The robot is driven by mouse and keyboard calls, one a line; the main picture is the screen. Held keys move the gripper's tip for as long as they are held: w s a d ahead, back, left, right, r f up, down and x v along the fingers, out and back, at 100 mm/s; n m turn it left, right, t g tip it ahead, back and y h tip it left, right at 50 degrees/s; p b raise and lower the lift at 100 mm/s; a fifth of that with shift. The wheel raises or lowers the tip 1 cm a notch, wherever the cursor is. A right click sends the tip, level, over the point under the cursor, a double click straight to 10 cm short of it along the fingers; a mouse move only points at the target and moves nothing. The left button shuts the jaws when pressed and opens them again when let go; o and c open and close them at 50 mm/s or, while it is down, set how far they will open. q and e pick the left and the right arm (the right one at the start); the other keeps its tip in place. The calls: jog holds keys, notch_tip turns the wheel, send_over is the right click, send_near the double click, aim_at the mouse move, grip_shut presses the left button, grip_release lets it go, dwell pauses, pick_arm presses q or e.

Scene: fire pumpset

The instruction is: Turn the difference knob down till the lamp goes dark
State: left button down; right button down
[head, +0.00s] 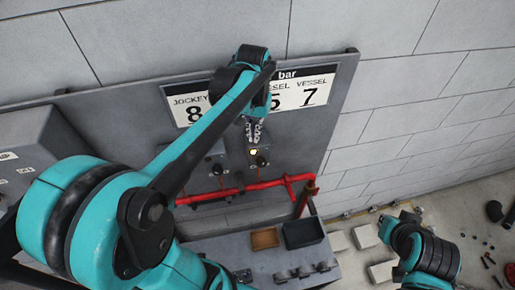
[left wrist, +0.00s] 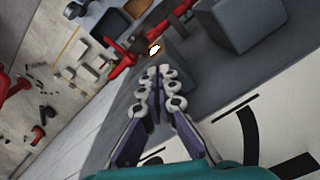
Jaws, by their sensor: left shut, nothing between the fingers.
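Two grey switch boxes hang on the grey panel under the number board. The right box (head: 246,158) bears a lit, pale yellow lamp (head: 254,152) and a dark knob (head: 261,162). The left box (head: 203,172) also has a dark knob (head: 217,169). Labels are too small to read, so I cannot tell which is the difference knob. My left gripper (head: 255,138) is shut and empty, just above the lit lamp in the head view. In the left wrist view its fingertips (left wrist: 161,72) meet before a grey box, with the glowing lamp (left wrist: 154,49) beyond. My right gripper is out of view.
The number board (head: 308,93) sits above the boxes. A red pipe (head: 245,187) runs below them. A brown tray (head: 265,239) and a black tray (head: 303,233) rest on the grey bench. Part of my right arm shows at lower right.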

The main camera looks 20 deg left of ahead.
pick_arm(q)
jog(key=shift+w, duration=0.2)
jog(key=shift+d, duration=0.25)
dwell(0.5)
jog(key=shift+s, duration=0.15)
jog(key=shift+s+d, duration=0.1)
jog(key=shift+s, duration=0.05)
notch_tip(320, 180, up, 6)
jog(key=p, duration=0.3)
jog(key=shift+p, duration=0.4)
jog(key=shift+f, duration=0.1)
